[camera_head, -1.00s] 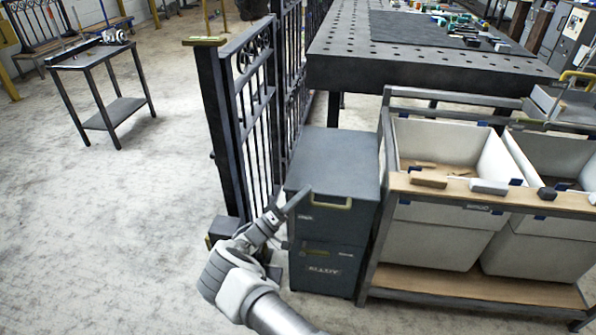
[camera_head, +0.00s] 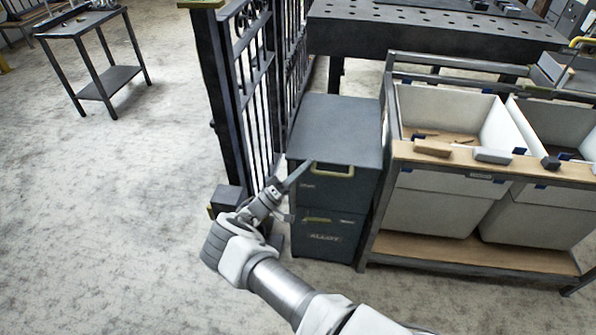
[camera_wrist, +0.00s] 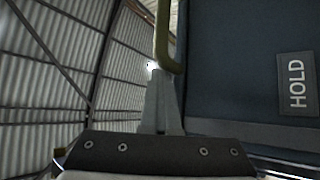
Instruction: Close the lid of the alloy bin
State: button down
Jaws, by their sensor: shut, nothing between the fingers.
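The alloy bin (camera_head: 334,222) is a dark grey box with "ALLOY" on its lower front, standing between the gate and the white bin rack. Its flat top lid (camera_head: 340,128) looks level and down in the head view; I cannot tell if a narrow gap is left under it. A yellowish handle (camera_head: 335,171) is on the upper front. My gripper (camera_head: 308,168) is shut and empty, at the upper left front edge of the bin. In the wrist view the shut fingers (camera_wrist: 160,85) are close to a yellowish handle bar (camera_wrist: 164,40); contact is unclear. A "HOLD" label (camera_wrist: 296,83) shows at right.
A dark iron gate (camera_head: 243,90) stands just left of the bin. A rack with white bins (camera_head: 448,110) stands close on its right, and a perforated metal table (camera_head: 430,38) behind. A small side table (camera_head: 85,30) is far left. The left floor is clear.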

jog(key=b+v, duration=0.3)
jog(key=v, duration=1.4)
jog(key=w+d+r+m+g+y, duration=0.25)
jog(key=w+d+r+g, duration=0.25)
jog(key=d+r+g, duration=0.7)
jog(key=s+d+r+m+g+y, duration=0.1)
jog(key=s+d+r+y, duration=0.1)
jog(key=d+r+y, duration=0.3)
jog(key=s+d+r+g+y, duration=0.2)
jog(key=s+d+r, duration=0.1)
jog(key=d+r, duration=0.25)
jog(key=s+d+r+t+y, duration=0.3)
jog(key=s+r+y, duration=0.4)
jog(key=s+r, duration=0.4)
jog(key=s+a+r+n+t+y, duration=0.1)
jog(key=s+t+y, duration=0.15)
jog(key=s, duration=0.55)
jog(key=s+a+r+n+t+y, duration=0.1)
jog(key=s+a+n+t, duration=0.15)
jog(key=s, duration=0.55)
notch_tip(320, 180, up, 26)
jog(key=m+p, duration=0.1)
jog(key=p, duration=2.5)
jog(key=shift+d, duration=0.35)
